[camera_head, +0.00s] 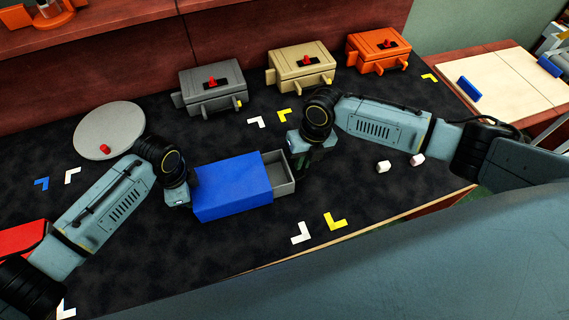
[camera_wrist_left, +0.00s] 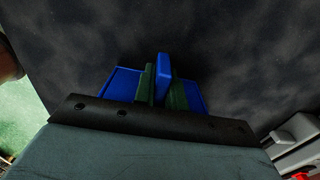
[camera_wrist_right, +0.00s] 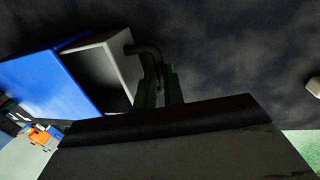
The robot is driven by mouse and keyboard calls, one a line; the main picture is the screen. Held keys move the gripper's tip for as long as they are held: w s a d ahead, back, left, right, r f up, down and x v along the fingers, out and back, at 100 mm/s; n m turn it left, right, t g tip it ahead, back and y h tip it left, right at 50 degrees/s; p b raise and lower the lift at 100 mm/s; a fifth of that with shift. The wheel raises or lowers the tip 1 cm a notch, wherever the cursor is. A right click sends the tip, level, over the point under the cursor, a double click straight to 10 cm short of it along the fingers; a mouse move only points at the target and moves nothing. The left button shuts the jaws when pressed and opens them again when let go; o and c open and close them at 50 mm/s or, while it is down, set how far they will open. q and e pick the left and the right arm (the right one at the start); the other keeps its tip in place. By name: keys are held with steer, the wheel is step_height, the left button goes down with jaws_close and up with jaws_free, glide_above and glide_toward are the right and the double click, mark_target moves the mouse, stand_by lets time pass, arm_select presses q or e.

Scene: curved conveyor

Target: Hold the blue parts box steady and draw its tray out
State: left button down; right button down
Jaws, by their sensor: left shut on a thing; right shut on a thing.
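The blue parts box (camera_head: 232,190) stands on the dark table, and its grey tray (camera_head: 284,187) sticks partly out of the right side. The tray's visible part looks empty. My left gripper (camera_head: 186,196) is at the box's left end. In the left wrist view its green fingers are shut on a blue upright tab (camera_wrist_left: 163,75) of the box. My right gripper (camera_head: 299,158) is at the tray's outer end. In the right wrist view its fingers are shut on the tray's dark handle (camera_wrist_right: 150,54), with the grey tray (camera_wrist_right: 97,73) beside them.
Grey (camera_head: 212,86), beige (camera_head: 301,69) and orange (camera_head: 379,50) boxes stand along the back. A round grey disc (camera_head: 110,130) with a red knob lies at left. Two small pale pieces (camera_head: 383,166) (camera_head: 418,160) lie right of my right gripper. The table in front is clear except for corner marks.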

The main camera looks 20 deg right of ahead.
arm_select(q)
steer(key=shift+a, duration=0.15)
arm_select(e)
steer(key=d, duration=0.4)
steer(key=shift+d, duration=0.35)
steer(key=c, duration=1.5)
jaws_free()
steer(key=shift+a, duration=0.1)
step_height(320, 180, up, 12)
steer(key=d, duration=0.2)
steer(key=shift+f, duration=0.1)
